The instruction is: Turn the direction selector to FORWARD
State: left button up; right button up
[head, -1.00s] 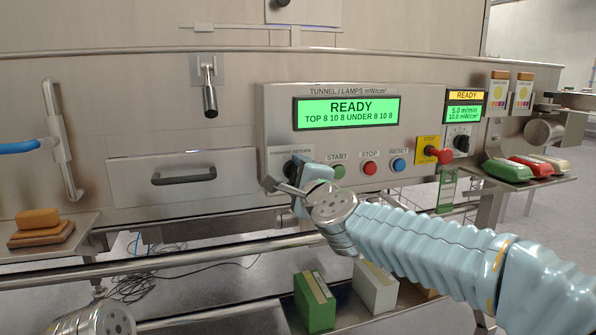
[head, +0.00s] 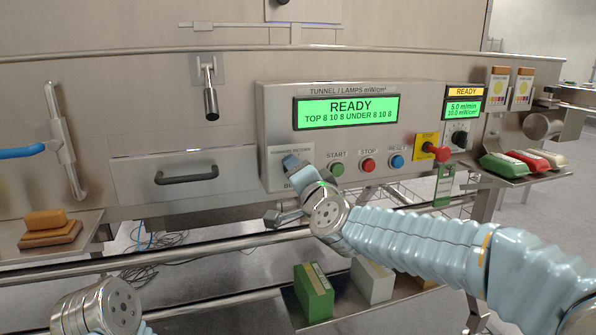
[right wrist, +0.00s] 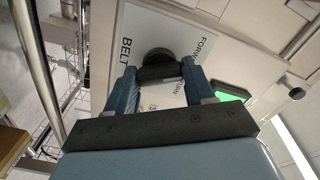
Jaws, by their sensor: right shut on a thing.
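The direction selector is a black knob (right wrist: 160,65) on a pale plate marked FORWARD, RETURN and BELT (right wrist: 190,50) in the right wrist view. My right gripper (right wrist: 158,76) is shut on the knob, its two blue fingers at either side of it. In the head view my right gripper (head: 292,165) covers the selector at the panel's left end, just left of the green START button (head: 336,168). The knob's pointing direction cannot be told. My left gripper is out of view.
The red STOP (head: 368,164) and blue RESET (head: 397,161) buttons and a red emergency knob (head: 437,153) lie to the right on the same panel. The green display (head: 347,112) above reads READY. A drawer handle (head: 186,175) is to the left.

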jog(key=shift+f, duration=0.1)
dwell(0.5)
jog(key=o, duration=1)
jog(key=shift+o, duration=0.2)
jog(key=v, duration=1.4)
jog(key=shift+w, duration=0.1)
